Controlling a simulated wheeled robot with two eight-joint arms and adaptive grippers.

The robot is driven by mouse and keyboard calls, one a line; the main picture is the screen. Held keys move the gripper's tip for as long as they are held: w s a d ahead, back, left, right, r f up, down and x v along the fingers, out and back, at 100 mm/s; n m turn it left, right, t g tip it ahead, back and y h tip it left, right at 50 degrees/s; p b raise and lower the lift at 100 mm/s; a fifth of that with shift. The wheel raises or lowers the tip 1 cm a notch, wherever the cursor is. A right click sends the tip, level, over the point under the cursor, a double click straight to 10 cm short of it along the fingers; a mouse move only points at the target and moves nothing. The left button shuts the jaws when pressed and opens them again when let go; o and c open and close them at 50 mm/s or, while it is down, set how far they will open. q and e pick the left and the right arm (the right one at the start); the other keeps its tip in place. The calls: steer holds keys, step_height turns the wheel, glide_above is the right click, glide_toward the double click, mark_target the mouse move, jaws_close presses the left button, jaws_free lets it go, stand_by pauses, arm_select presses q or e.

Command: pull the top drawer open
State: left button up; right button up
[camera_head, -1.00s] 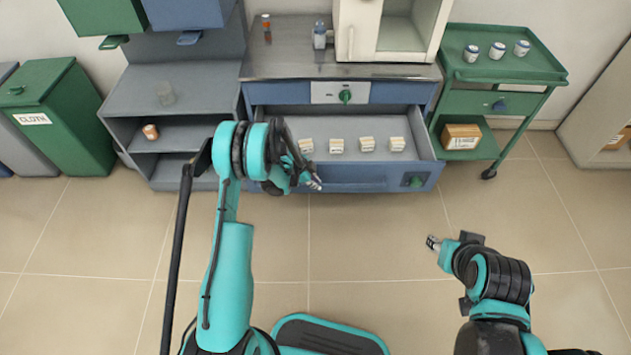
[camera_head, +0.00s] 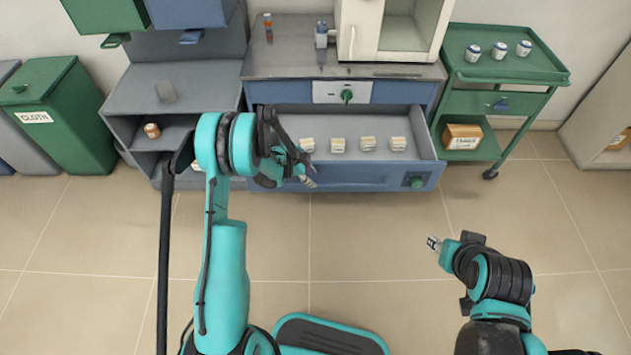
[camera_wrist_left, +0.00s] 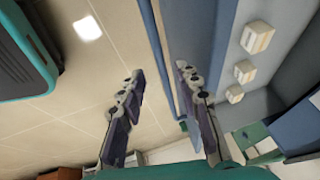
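A blue bench has an upper front with a white panel and a green knob (camera_head: 347,96), which sits flush under the counter. Below it, a wide blue drawer (camera_head: 350,178) stands pulled out, with several small pale boxes (camera_head: 368,143) inside. My left gripper (camera_head: 309,179) is at this drawer's front, left of its middle. In the left wrist view my left gripper (camera_wrist_left: 156,82) has its fingers spread, with the blue drawer edge (camera_wrist_left: 163,60) beside the right finger; whether they touch is unclear. My right gripper (camera_head: 433,243) hangs over the floor, apart from the furniture; its fingers are too small to judge.
A green cart (camera_head: 500,72) with several jars stands right of the bench. A grey shelf unit (camera_head: 180,88) and green bin (camera_head: 62,115) stand at left. A white furnace (camera_head: 392,30) sits on the counter. The floor before the drawer is clear.

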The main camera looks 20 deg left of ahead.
arm_select(q)
steer(key=v, duration=0.6)
steer(key=shift+r, duration=0.35)
steer(key=shift+s+a, duration=0.1)
steer(key=shift+s, duration=0.05)
steer(key=s+d+r+n+t+y, duration=0.15)
steer(key=s+r+n, duration=0.3)
steer(key=r, duration=0.45)
steer(key=s+d+r+n+y, duration=0.1)
steer(key=s+d+r+n, duration=0.15)
steer(key=s+r, duration=0.45)
steer(key=s+r+n, duration=0.2)
steer(key=s, duration=0.3)
steer(key=s+r+n+t+y, duration=0.1)
steer(key=s+n, duration=0.2)
steer(key=s, duration=0.2)
steer(key=s+d+r+n+t, duration=0.1)
steer(key=s+r+n, duration=0.1)
steer(key=s, duration=0.3)
steer(key=shift+s+r+n, duration=0.2)
steer(key=shift+r+n, duration=0.1)
steer(key=shift+n, duration=0.3)
